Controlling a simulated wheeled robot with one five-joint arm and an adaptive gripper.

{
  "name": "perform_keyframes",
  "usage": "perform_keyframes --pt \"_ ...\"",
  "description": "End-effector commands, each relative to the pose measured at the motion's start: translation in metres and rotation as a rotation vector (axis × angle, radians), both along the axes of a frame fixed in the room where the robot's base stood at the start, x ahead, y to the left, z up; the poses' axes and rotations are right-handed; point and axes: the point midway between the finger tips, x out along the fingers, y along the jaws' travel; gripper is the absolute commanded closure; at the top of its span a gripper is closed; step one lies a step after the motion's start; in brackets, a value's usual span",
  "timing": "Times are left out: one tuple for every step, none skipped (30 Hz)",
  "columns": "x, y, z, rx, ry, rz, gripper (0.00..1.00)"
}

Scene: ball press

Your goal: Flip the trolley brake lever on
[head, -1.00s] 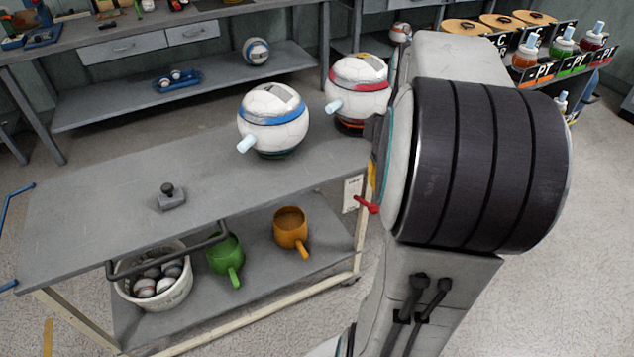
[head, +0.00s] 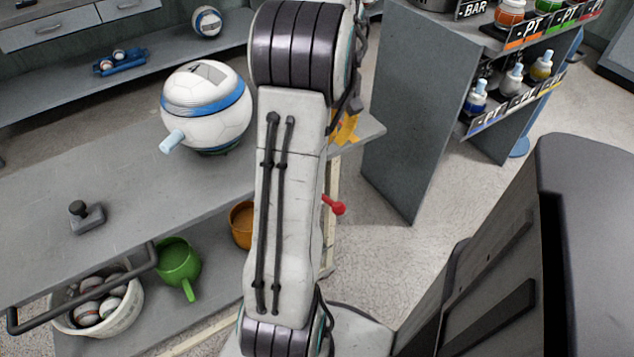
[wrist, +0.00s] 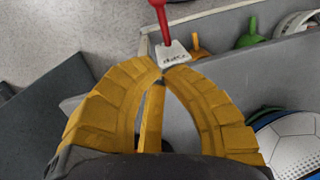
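The trolley's red brake lever (head: 335,205) sticks out at the trolley's right end in the head view, just right of my arm. In the wrist view the red lever (wrist: 160,18) rises from a white label plate (wrist: 173,53) at the trolley's edge. My gripper (wrist: 160,70) has yellow fingers whose tips come together just short of that plate, apart from the lever's red shaft. It holds nothing that I can see. In the head view my gripper (head: 346,128) is partly hidden behind my arm, above the lever. The trolley (head: 120,185) has a grey top.
A white-and-blue ball device (head: 207,110) and a small grey block with a knob (head: 86,216) stand on the trolley top. A bottle shelf (head: 410,150) stands right. Floor between is clear.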

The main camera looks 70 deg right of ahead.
Motion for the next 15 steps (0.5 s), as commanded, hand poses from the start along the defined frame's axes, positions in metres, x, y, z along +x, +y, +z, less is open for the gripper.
perform_keyframes --pt "-0.0016 -0.0008 -0.0011 0.001 0.001 -0.002 1.00" --pt "-0.0020 -0.0011 -0.0012 0.002 0.000 -0.003 1.00" --pt "-0.0024 -0.0013 -0.0012 0.002 0.000 -0.003 1.00" --pt "-0.0025 -0.0014 -0.0012 0.002 0.000 -0.003 1.00" --pt "-0.0025 -0.0014 -0.0011 0.002 0.000 -0.003 1.00" --pt "-0.0024 -0.0013 -0.0010 0.002 0.000 -0.003 1.00" --pt "-0.0024 -0.0013 -0.0010 0.002 0.000 -0.003 1.00" --pt "-0.0024 -0.0012 -0.0010 0.002 0.000 -0.003 1.00" --pt "-0.0022 -0.0012 -0.0010 0.002 0.000 -0.003 1.00" --pt "-0.0022 -0.0012 -0.0010 0.002 0.000 -0.003 1.00" --pt "-0.0022 -0.0012 -0.0010 0.002 0.000 -0.003 1.00" --pt "-0.0022 -0.0011 -0.0012 0.002 0.000 -0.003 1.00" --pt "-0.0021 -0.0011 -0.0017 0.002 0.000 -0.003 1.00" --pt "-0.0021 -0.0010 -0.0025 0.002 0.000 -0.003 1.00" --pt "-0.0022 -0.0007 -0.0042 0.002 0.000 -0.003 1.00"
